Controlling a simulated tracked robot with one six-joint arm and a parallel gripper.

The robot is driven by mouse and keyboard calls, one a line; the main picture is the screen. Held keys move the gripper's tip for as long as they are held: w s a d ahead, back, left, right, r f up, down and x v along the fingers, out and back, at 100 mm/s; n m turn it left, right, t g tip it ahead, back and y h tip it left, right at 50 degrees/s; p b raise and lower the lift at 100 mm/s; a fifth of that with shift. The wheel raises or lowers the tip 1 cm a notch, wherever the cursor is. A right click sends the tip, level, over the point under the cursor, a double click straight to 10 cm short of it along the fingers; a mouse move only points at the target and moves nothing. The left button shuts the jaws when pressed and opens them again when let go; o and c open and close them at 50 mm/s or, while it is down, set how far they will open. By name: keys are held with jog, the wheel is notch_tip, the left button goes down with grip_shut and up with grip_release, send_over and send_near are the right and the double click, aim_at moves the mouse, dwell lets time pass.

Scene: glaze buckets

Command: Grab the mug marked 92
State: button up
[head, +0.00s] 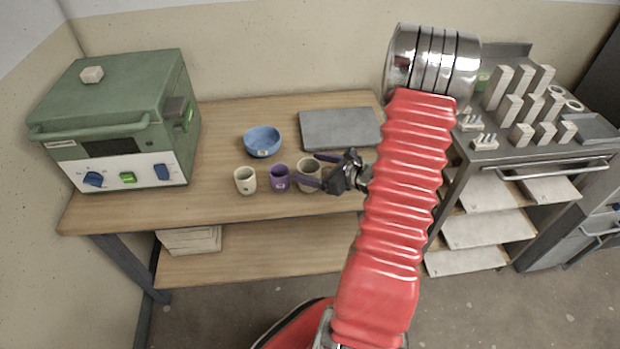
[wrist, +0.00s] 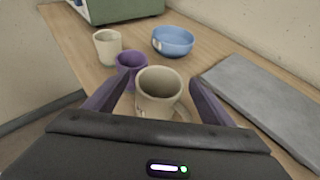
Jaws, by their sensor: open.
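Three mugs stand upright in a row on the wooden bench: a cream one (head: 245,181) at left, a purple one (head: 280,179) in the middle and a beige one (head: 306,164) at right. Small marks show on them, but I cannot read any number, so I cannot tell which is 92. My gripper (head: 314,170) is open at the beige mug, partly covering it. In the wrist view this beige mug (wrist: 157,92) appears between the two open fingers, with no clear contact. The purple mug (wrist: 131,64) is close beside the left finger; the cream mug (wrist: 107,46) is farther off.
A blue bowl (head: 262,140) stands behind the mugs, and a grey slab (head: 340,129) lies behind my gripper. A green kiln-like box (head: 115,120) is at the bench's left end. At right, a metal rack (head: 490,195) carries pale blocks. Bare bench lies left of the cream mug.

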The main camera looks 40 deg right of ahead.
jog(key=shift+w+a+f, duration=0.1)
jog(key=shift+w+f, duration=0.05)
jog(key=shift+w, duration=0.25)
jog(key=shift+c, duration=0.2)
jog(key=c, duration=1.7)
jog(key=shift+c, duration=0.2)
notch_tip(320, 180, up, 10)
dwell(0.5)
